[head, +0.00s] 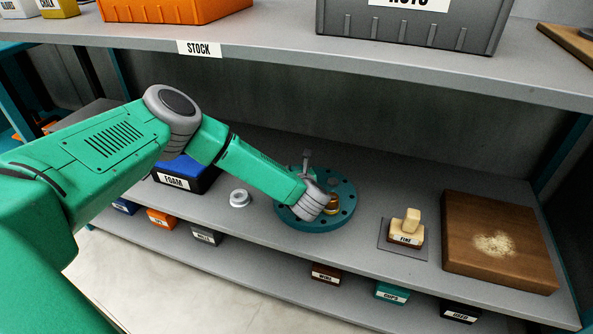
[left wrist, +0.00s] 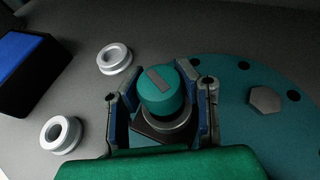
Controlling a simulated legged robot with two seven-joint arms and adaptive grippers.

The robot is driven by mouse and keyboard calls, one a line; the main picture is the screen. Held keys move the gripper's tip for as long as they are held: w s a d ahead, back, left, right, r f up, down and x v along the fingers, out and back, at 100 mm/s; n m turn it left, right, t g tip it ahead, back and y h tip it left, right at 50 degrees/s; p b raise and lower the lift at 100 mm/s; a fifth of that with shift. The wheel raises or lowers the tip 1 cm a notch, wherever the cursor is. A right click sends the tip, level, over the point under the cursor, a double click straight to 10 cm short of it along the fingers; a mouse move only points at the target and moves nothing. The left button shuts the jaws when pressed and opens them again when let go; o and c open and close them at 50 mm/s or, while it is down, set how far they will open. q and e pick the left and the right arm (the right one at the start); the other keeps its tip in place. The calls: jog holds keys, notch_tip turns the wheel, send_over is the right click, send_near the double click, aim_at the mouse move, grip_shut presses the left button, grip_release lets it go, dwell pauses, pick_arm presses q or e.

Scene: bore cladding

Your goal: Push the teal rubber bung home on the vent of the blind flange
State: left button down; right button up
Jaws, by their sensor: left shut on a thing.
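The teal rubber bung (left wrist: 158,93), with a grey bar mark on its top, sits between the blue-padded fingers of my left gripper (left wrist: 155,82) in the left wrist view. My left gripper is shut on it. A silver collar (left wrist: 168,133) shows just below the bung; how deep the bung sits in it I cannot tell. The teal blind flange (head: 333,214) lies flat on the lower shelf, with bolt holes around its rim, and also shows in the left wrist view (left wrist: 243,125). In the head view my left wrist hides the bung. My right gripper is not in view.
A pale ring (head: 240,198) lies left of the flange; the wrist view shows two rings. A black FOAM box (head: 178,181) stands further left. A FINE block (head: 406,230) and a wooden board (head: 500,240) lie right. The STOCK shelf (head: 290,55) overhangs above.

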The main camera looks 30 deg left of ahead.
pick_arm(q)
jog(key=shift+f+b, duration=0.35)
jog(key=shift+f, duration=0.5)
jog(key=shift+s+d+f, duration=0.1)
jog(key=shift+s+f, duration=0.2)
jog(key=shift+f, duration=0.05)
dwell(0.6)
jog(key=shift+r, duration=0.1)
jog(key=shift+w+r+p, duration=0.1)
jog(key=shift+r+p, duration=0.55)
jog(key=shift+r, duration=0.05)
jog(key=shift+r+p, duration=0.5)
jog(key=shift+r, duration=0.45)
jog(key=shift+w, duration=0.25)
jog(key=shift+f+b, duration=0.75)
jog(key=shift+b, duration=0.15)
jog(key=shift+f, duration=0.65)
